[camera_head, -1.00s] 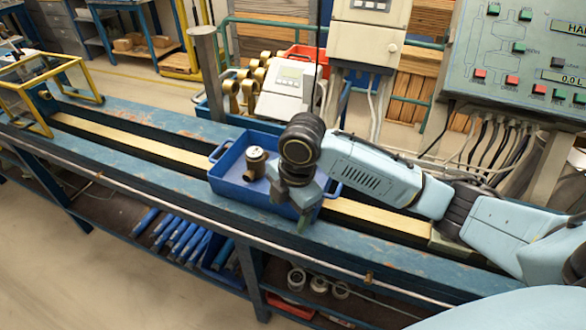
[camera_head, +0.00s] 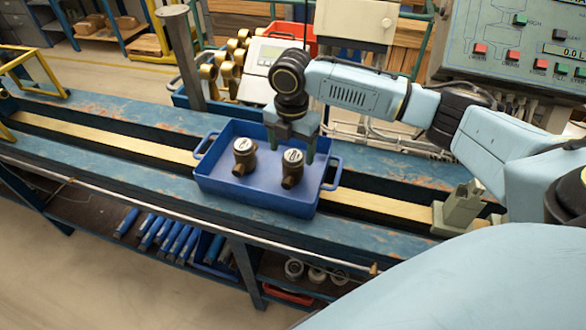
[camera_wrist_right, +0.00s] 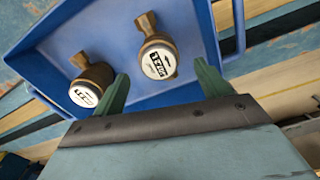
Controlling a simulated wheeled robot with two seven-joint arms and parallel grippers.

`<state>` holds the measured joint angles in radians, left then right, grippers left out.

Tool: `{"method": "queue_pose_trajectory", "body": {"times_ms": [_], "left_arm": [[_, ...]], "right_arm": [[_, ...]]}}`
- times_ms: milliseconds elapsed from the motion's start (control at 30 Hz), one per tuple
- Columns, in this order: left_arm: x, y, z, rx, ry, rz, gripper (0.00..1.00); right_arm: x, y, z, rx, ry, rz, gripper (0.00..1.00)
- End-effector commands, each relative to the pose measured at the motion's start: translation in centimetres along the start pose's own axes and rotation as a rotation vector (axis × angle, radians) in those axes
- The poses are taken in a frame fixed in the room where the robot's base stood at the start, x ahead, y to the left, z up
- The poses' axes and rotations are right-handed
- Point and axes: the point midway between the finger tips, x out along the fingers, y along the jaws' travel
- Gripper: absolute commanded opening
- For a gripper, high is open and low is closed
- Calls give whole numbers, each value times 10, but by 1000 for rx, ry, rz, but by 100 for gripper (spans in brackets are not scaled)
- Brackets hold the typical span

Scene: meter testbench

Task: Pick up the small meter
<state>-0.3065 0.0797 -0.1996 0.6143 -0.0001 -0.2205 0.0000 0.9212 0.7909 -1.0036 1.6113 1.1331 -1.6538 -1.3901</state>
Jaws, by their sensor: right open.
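Two brass meters with white dial caps stand in a blue tray (camera_head: 225,192). The left meter (camera_head: 244,157) and the right meter (camera_head: 292,168) look similar, and I cannot tell which is smaller. My right gripper (camera_head: 291,150) is open, fingers pointing down, just behind the right meter. In the right wrist view, one meter (camera_wrist_right: 157,58) lies in the gap ahead of my open fingers (camera_wrist_right: 161,75). The other meter (camera_wrist_right: 91,82) lies left of the left finger. No meter is held. My left gripper is out of view.
The tray sits on a blue bench (camera_head: 120,170) with a channel and a pale strip. A grey-green fixture (camera_head: 461,208) stands on the bench to the right. A post (camera_head: 180,60) and a white box device (camera_head: 262,65) are behind. The bench is clear left of the tray.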

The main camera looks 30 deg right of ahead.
Motion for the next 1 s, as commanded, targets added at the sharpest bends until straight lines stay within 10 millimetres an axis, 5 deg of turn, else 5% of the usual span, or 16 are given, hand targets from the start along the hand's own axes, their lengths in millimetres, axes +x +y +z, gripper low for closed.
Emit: {"method": "queue_pose_trajectory", "body": {"times_ms": [400, 700, 1000], "left_arm": [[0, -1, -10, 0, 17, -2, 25], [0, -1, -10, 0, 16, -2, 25], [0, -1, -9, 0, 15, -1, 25]], "right_arm": [[49, -1, 2, -1, 0, -2, 75], [54, -1, 2, -1, 0, 1, 75], [54, -1, 2, 0, -1, 1, 38]]}}
